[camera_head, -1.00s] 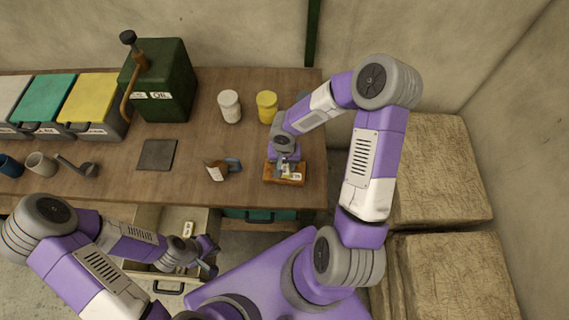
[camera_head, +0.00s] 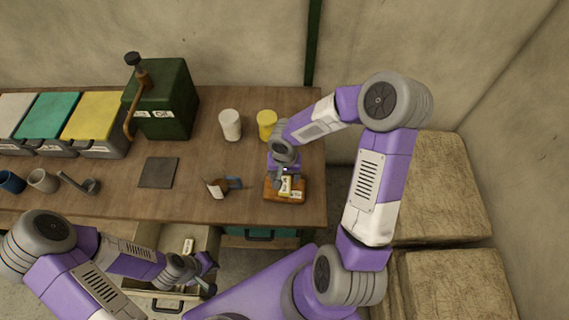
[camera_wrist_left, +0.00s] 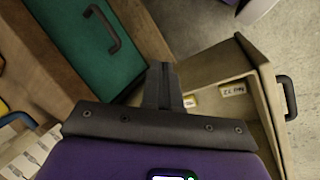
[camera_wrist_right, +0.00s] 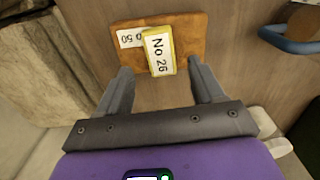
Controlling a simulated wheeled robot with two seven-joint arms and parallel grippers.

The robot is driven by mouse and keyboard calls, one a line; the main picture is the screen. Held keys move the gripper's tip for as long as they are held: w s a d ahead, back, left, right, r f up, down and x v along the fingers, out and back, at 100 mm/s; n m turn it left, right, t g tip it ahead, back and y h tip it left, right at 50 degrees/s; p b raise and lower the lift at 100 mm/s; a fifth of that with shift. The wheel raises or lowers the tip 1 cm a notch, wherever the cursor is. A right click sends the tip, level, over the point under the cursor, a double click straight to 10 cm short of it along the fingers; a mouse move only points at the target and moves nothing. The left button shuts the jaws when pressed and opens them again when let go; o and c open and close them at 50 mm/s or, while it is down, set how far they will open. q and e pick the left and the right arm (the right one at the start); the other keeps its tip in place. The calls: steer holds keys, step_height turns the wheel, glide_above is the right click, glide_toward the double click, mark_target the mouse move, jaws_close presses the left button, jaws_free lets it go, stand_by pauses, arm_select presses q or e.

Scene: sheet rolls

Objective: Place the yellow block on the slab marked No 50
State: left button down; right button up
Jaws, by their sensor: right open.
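The yellow block (camera_wrist_right: 158,50), its white label reading No 26, lies on the orange-brown slab (camera_wrist_right: 187,35) in the right wrist view. It partly covers the slab's own label, on which 50 shows upside down. In the head view the block (camera_head: 285,187) and slab (camera_head: 271,192) are near the table's front right. My right gripper (camera_wrist_right: 163,88) is open and empty, its fingertips just short of the block, one towards each side; the head view shows it (camera_head: 284,174) above the slab. My left gripper (camera_wrist_left: 163,85) is shut with nothing visible between its fingers, beside the open drawer.
White (camera_head: 230,125) and yellow (camera_head: 267,124) jars stand behind.

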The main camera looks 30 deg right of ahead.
mark_target(284, 185)
step_height(284, 185, up, 7)
steer(key=p, duration=0.1)
stand_by(0.7)
